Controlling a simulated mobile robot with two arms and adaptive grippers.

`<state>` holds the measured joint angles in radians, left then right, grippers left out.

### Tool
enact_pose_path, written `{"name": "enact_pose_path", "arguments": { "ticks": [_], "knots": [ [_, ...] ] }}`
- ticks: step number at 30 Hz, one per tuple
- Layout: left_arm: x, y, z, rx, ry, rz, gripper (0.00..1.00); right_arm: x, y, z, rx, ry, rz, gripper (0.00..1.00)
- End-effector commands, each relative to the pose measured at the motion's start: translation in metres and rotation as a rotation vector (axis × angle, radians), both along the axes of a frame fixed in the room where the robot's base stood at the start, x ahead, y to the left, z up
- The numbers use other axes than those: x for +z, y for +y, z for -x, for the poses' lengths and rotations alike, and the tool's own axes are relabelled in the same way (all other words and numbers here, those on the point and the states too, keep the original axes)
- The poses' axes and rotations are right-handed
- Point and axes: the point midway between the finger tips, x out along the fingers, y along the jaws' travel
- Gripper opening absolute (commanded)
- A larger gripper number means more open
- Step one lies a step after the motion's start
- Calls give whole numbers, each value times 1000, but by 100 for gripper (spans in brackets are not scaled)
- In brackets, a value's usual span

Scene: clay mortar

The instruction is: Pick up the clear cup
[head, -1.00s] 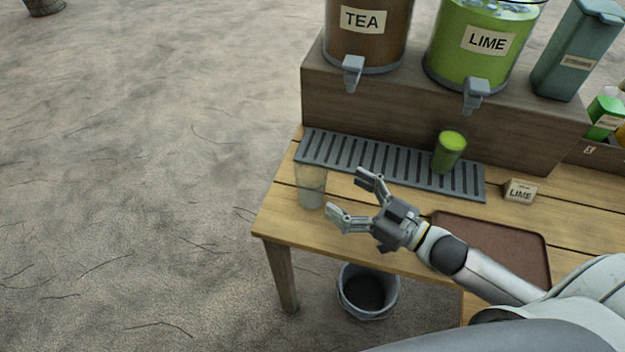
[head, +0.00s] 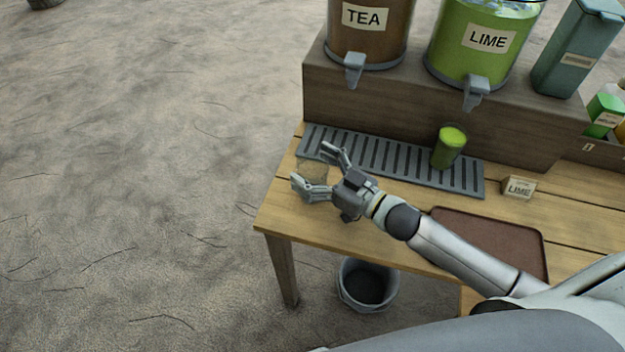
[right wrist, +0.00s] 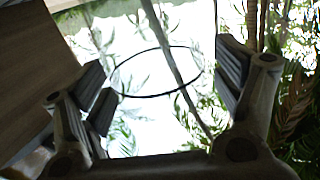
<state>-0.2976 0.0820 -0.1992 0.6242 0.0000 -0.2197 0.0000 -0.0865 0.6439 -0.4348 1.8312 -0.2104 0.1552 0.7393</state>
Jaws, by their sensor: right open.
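The clear cup (head: 312,171) stands near the left end of the wooden table (head: 272,213), in front of the left end of the drip grate. It is partly hidden by my right gripper (head: 312,168) in the head view. That gripper is open, with one finger on either side of the cup. In the right wrist view, the cup's thin dark round rim (right wrist: 157,72) shows between the two open fingers (right wrist: 165,88). I cannot tell whether either finger touches the cup. My left gripper is not in view.
A green-filled cup (head: 449,150) stands on the grey drip grate (head: 385,163). The TEA dispenser (head: 368,40) and LIME dispenser (head: 470,60) stand on a raised wooden shelf behind. A LIME card (head: 519,188), a brown tray (head: 490,240) and a bucket below (head: 345,285) are to the right and front.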

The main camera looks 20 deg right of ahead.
Motion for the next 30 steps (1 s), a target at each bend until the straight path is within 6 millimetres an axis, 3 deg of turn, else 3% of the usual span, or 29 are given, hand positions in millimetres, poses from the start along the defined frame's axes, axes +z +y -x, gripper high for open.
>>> {"name": "enact_pose_path", "arguments": {
  "ticks": [8,19,30],
  "knots": [
    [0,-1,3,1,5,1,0,0,1,-2,0,1,1,86],
    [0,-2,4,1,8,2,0,0,1,-2,0,0,0,38],
    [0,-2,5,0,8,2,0,5,1,-2,1,-1,0,38]
  ]
}}
